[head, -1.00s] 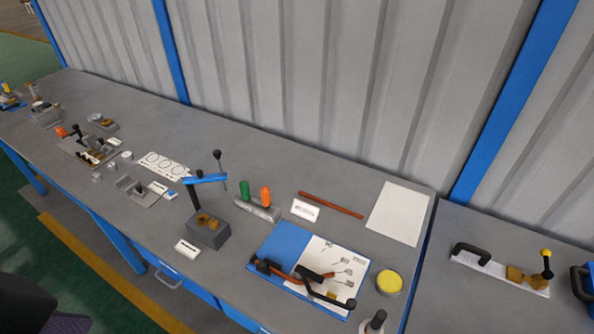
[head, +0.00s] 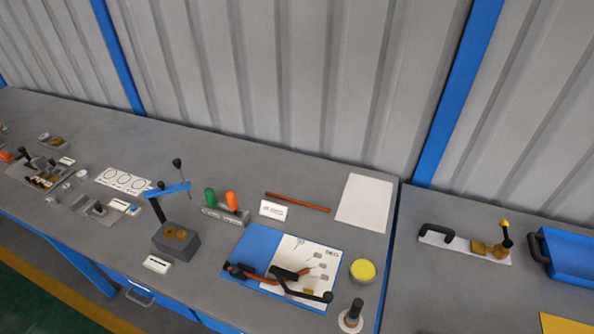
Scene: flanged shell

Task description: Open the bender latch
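No part is clearly marked as the bender latch. A hand tool with black and red-brown handles (head: 290,282) lies on a blue and white sheet (head: 245,255) at the lower middle of the head view. On the right-hand bench, a white plate (head: 462,244) carries a black arched handle (head: 437,231), brass-coloured blocks (head: 488,249) and a yellow-knobbed lever (head: 505,234) standing upright. A grey block (head: 177,243) with a brass-coloured top and a blue-barred lever (head: 168,191) stands left of the sheet. I cannot tell which of these is the bender. Neither gripper is in view.
Green and orange handles (head: 231,201) stand on a grey base behind the sheet. A yellow-topped round tin (head: 362,271) and a black knob on a white disc (head: 352,316) stand right of it. A blue tray (head: 572,262) is at far right. A narrow gap separates the benches.

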